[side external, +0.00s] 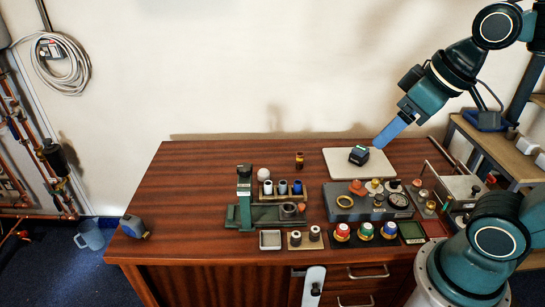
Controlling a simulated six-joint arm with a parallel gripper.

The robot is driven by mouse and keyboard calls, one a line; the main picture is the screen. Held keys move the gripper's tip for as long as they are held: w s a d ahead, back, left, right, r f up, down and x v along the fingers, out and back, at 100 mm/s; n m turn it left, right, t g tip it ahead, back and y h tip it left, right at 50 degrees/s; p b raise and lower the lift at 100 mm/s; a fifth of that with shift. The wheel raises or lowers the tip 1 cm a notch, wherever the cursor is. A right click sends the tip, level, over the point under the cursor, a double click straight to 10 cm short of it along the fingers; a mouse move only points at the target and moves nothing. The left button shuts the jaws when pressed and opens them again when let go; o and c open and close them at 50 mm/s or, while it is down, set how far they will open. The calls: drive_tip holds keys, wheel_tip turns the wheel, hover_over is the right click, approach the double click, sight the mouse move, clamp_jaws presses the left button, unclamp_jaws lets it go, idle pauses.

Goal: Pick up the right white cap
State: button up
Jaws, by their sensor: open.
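A small rack (274,198) stands left of the table's middle and holds a row of small cylinders. The left one has a white top (268,184), and the middle one has a pale top (283,184) over a dark body. The right one is blue (297,187). I cannot tell for certain which piece is the right white cap. My gripper (378,145) has blue fingers, is open and seems empty. It is above the pale board at the back right, well right of the rack. Its fingertips are close to a dark block on the board, and I cannot tell whether they touch.
The pale board (340,166) carries the dark block (359,155). A grey manifold block (345,210) with round fittings stands in front. Red, green and blue capped pieces (365,231) line the front edge. A green vise (245,212) stands left of the rack. The table's left side is mostly clear.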

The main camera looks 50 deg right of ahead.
drive_tip(key=w+d+f+n+g+y, duration=0.1)
drive_tip(key=w+d+f+n, duration=0.15)
drive_tip(key=w, duration=1.05)
drive_tip(key=w+d+f+n, duration=0.1)
drive_tip(key=w+d, duration=0.2)
drive_tip(key=w, duration=0.9)
drive_tip(key=w+d+f+n, duration=0.1)
drive_tip(key=w+d+f, duration=0.2)
drive_tip(key=w+f, duration=0.2)
drive_tip(key=w+d+f+n+y, duration=0.1)
drive_tip(key=w+d+f, duration=0.2)
drive_tip(key=f, duration=0.9)
drive_tip(key=w+d+f+n+g, duration=0.1)
drive_tip(key=w+d+f, duration=0.3)
drive_tip(key=w+f, duration=0.3)
drive_tip(key=shift+f+y, duration=0.4)
drive_tip(key=shift+f, duration=0.35)
drive_tip(key=shift+w+d+n, duration=0.1)
drive_tip(key=shift+n, duration=0.15)
hover_over(265, 171)
drive_tip(key=s+d, duration=0.2)
drive_tip(key=f, duration=0.7)
drive_tip(key=shift+a+f, duration=0.2)
drive_tip(key=shift+w+a+f, duration=0.1)
drive_tip(key=shift+f, duration=0.15)
drive_tip(key=shift+f, duration=0.15)
